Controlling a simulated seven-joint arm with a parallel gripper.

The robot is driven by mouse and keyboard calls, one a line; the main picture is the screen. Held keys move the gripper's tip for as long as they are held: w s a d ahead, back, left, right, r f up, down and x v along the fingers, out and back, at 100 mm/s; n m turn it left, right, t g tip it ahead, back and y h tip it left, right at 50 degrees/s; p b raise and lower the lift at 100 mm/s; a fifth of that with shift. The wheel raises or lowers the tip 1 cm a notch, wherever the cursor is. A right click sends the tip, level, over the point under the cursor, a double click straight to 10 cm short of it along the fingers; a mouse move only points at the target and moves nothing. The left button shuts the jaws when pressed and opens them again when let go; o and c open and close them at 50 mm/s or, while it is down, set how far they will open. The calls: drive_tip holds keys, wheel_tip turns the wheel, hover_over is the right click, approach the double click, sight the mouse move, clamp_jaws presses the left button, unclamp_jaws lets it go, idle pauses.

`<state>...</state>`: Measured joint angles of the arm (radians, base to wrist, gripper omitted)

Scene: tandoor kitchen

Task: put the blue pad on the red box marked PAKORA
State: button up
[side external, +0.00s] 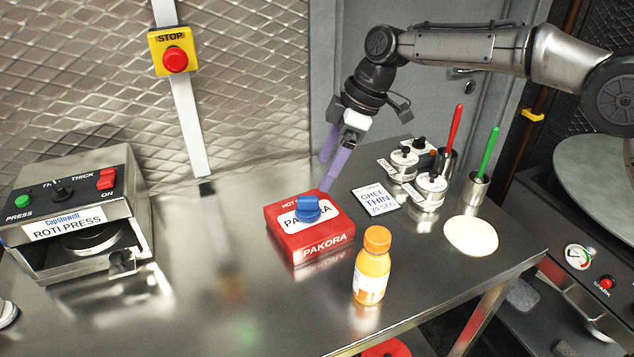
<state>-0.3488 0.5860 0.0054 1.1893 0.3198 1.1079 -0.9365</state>
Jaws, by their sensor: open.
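The red box marked PAKORA (327,244) sits flat on the steel table, with its white label and lettering facing the camera. The blue pad (308,209) rests on top of the box, over the middle of its white label. My gripper (332,168) has two purple fingers and is above the back right edge of the box. Its fingers are open and apart, with nothing seen between them. The gripper is apart from the blue pad, up and to the right of it.
An orange bottle (372,265) stands in front of the box. A GHEE THIN card (376,200), lidded jars (430,190) and a dough disc (470,236) are to the right. A roti press (75,212) stands left. The table (210,285) is clear between press and box.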

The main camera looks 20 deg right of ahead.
drive_tip(key=shift+v, duration=1.1)
drive_tip(key=shift+d, duration=0.1)
drive_tip(key=s+d+r+m+t+h, duration=0.15)
drive_tip(key=s+d+r+m, duration=0.5)
drive_tip(key=s+d, duration=0.65)
drive_tip(key=s+d+f+m, duration=0.2)
drive_tip(key=s+d, duration=0.2)
drive_tip(key=s, duration=0.3)
drive_tip(key=s+d+f+m+t+h, duration=0.1)
drive_tip(key=s+d+f+m, duration=0.1)
drive_tip(key=s, duration=0.5)
drive_tip(key=s+d+f+m+t+h, duration=0.1)
drive_tip(key=s+d+f+m, duration=0.2)
drive_tip(key=s+d, duration=0.2)
drive_tip(key=s, duration=0.3)
drive_tip(key=shift+d, duration=0.3)
